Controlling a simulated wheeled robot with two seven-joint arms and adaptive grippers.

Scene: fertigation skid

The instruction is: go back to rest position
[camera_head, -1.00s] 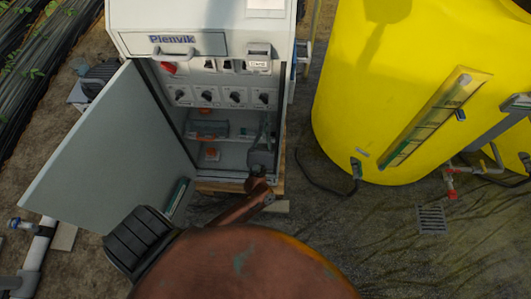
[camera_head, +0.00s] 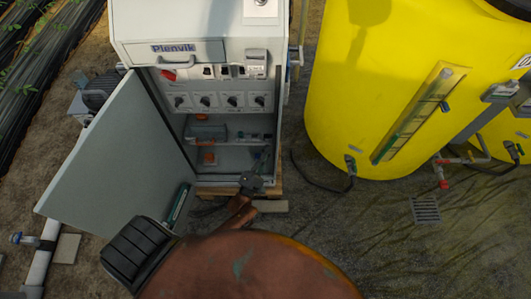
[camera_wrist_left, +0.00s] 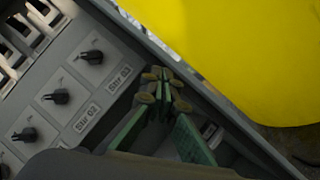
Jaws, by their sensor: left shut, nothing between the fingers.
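My left gripper (camera_head: 264,156) is at the lower right of the open cabinet (camera_head: 190,27), its fingers pointing up at the cabinet's opening. Its green fingers with brass-coloured pads (camera_wrist_left: 164,88) show in the left wrist view. They are shut, with nothing between them. The reddish-brown arm link behind it is mine. My right gripper is not in view.
The cabinet door (camera_head: 115,165) stands open on the left. Inside are a row of black knobs (camera_head: 205,101) and a shelf with a grey device (camera_head: 206,130). A yellow tank (camera_head: 345,100) stands to the right. Ground between tank and cabinet is mostly clear, with a black hose.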

